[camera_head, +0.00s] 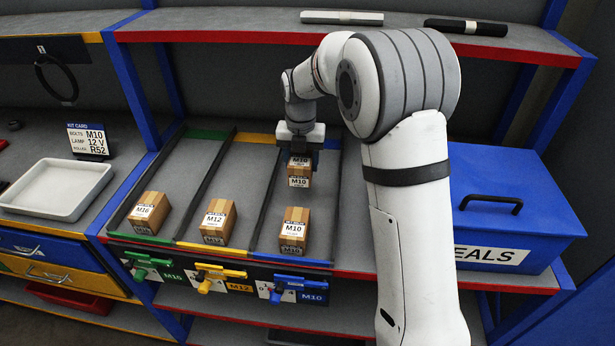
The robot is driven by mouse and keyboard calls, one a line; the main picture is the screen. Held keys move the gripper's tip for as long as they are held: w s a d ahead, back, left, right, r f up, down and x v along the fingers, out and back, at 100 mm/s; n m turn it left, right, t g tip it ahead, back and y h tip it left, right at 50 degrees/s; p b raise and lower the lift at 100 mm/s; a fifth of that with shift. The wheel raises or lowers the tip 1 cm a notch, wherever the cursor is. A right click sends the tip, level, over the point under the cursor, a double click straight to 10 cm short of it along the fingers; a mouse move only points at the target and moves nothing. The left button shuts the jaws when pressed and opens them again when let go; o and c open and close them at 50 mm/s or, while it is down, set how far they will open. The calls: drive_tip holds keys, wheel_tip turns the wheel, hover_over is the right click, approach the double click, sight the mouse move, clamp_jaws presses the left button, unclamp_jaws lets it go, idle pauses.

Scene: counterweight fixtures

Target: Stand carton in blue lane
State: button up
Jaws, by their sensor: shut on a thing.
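My gripper (301,152) reaches down at the back part of the blue lane (267,203), the rightmost of three lanes. It is shut on a small brown carton (300,175) with a white M10 label, which is upright. I cannot tell whether the carton touches the lane floor. Another M10 carton (294,229) stands at the front of the same lane, apart from the held one.
An M12 carton (218,221) stands in the yellow lane and an M16 carton (149,211) in the green lane. Dark dividers (207,183) separate the lanes. A blue box (507,200) is at right, a white tray (57,189) at left. A shelf (225,24) runs above.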

drive_tip(key=f, duration=0.3)
drive_tip(key=shift+w+d+f+p, duration=0.1)
drive_tip(key=shift+d+f+p, duration=0.15)
drive_tip(key=shift+f+p, duration=0.1)
drive_tip(key=shift+f, duration=0.6)
wheel_tip(320, 180, down, 3)
drive_tip(key=shift+r+p, duration=0.15)
drive_tip(key=shift+p, duration=0.25)
drive_tip(key=shift+d, duration=0.1)
drive_tip(key=o, duration=1.2)
